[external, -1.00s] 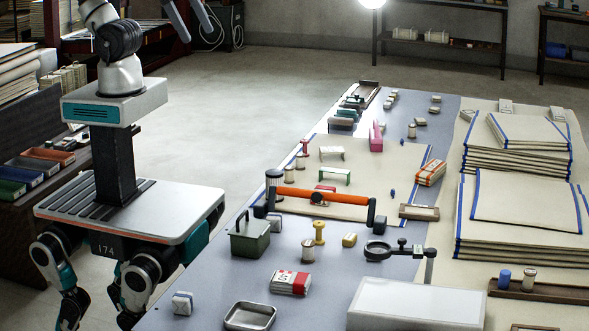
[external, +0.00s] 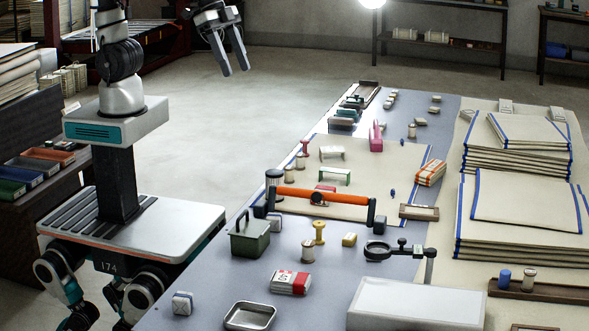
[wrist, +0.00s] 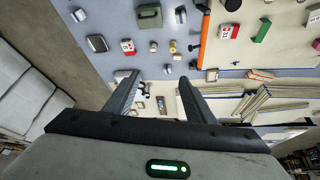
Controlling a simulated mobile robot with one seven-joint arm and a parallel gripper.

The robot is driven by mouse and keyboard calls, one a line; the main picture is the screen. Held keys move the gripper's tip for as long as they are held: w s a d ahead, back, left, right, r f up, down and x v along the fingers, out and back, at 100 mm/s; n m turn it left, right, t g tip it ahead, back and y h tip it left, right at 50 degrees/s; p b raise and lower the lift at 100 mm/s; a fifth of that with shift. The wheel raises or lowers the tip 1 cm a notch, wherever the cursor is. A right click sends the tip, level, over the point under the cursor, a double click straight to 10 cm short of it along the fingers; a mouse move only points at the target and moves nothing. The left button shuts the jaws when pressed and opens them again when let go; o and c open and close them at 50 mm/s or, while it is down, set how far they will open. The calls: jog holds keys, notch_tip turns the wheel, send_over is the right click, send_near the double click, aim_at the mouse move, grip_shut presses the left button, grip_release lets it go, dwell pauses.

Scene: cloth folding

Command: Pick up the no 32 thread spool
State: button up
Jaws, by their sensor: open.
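Several thread spools stand on the long table, but no number 32 is legible on any of them. A yellow spool (external: 319,232) and a beige spool (external: 307,250) stand near the front middle. Two pale spools (external: 289,173) and a red spool (external: 305,146) stand farther back at left, and a pale one (external: 412,131) stands at back right. My gripper (external: 236,70) is open and empty, high in the air left of the table's far part. In the wrist view my gripper (wrist: 158,79) points over the table, with the beige spool (wrist: 153,47) beyond its tips.
An orange-handled bar (external: 325,196) lies across the middle. A green box (external: 249,237), red-white packet (external: 290,282), metal tray (external: 249,316) and magnifier (external: 378,250) surround the front spools. Stacked cloth panels (external: 520,215) fill the right side. Air around my gripper is clear.

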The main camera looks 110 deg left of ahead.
jog(key=w+d+f+m+g+b, duration=0.1)
jog(key=w+d+f+b, duration=0.1)
jog(key=w+f, duration=0.5)
jog(key=w+d+f+m+b, duration=0.1)
jog(key=w+d+f+b, duration=0.2)
jog(key=f, duration=0.6)
jog(key=m+h+b, duration=0.1)
jog(key=b, duration=0.3)
send_near(308, 243)
jog(key=x, duration=0.4)
jog(key=shift+s+f, duration=0.1)
jog(key=shift+f, duration=0.35)
jog(key=shift+x, duration=2.95)
jog(key=shift+r, duration=0.1)
jog(key=shift+c, duration=0.3)
jog(key=c, duration=1.1)
